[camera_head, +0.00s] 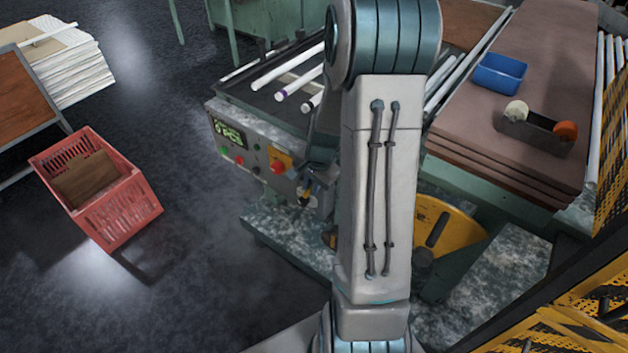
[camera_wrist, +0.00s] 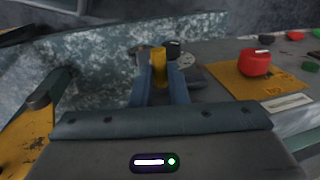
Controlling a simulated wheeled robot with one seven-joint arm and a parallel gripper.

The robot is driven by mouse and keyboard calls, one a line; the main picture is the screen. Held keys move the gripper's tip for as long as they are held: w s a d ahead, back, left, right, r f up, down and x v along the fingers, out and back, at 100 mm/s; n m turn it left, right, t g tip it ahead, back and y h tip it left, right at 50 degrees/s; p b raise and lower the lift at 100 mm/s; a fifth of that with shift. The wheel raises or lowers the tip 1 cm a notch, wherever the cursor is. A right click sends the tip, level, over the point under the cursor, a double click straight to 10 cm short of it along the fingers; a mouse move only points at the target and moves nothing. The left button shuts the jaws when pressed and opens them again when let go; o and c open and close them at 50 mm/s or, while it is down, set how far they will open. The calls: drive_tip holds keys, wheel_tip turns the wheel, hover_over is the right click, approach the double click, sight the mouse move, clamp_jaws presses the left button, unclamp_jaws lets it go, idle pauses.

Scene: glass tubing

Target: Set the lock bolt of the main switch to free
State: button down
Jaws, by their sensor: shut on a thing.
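My gripper (camera_wrist: 160,85) is shut on a small yellow piece (camera_wrist: 158,64), which looks like the lock bolt and stands up between the blue fingers. A black part (camera_wrist: 174,48) and a pale round plate (camera_wrist: 189,60) lie just behind it. The main switch's red knob (camera_wrist: 255,63) sits on a yellow plate (camera_wrist: 230,84) to the right of my gripper, apart from it. In the head view the main switch (camera_head: 280,162) is on the front of the control panel (camera_head: 240,152). My gripper (camera_head: 306,192) is at the panel's lower right, partly hidden by my arm.
The panel has a green display (camera_head: 229,132) and several small buttons. White tubes (camera_head: 287,68) lie on the machine bed above. A yellow disc guard (camera_head: 445,228) is right of my arm. A red crate (camera_head: 105,200) stands on the floor at left.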

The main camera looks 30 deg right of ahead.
drive_tip(key=c, duration=1.4)
unclamp_jaws()
drive_tip(key=shift+a, duration=0.1)
wheel_tip(320, 180, up, 14)
drive_tip(key=s+d, duration=0.1)
drive_tip(key=s, duration=0.1)
drive_tip(key=shift+s+f, duration=0.15)
drive_tip(key=shift+f, duration=0.05)
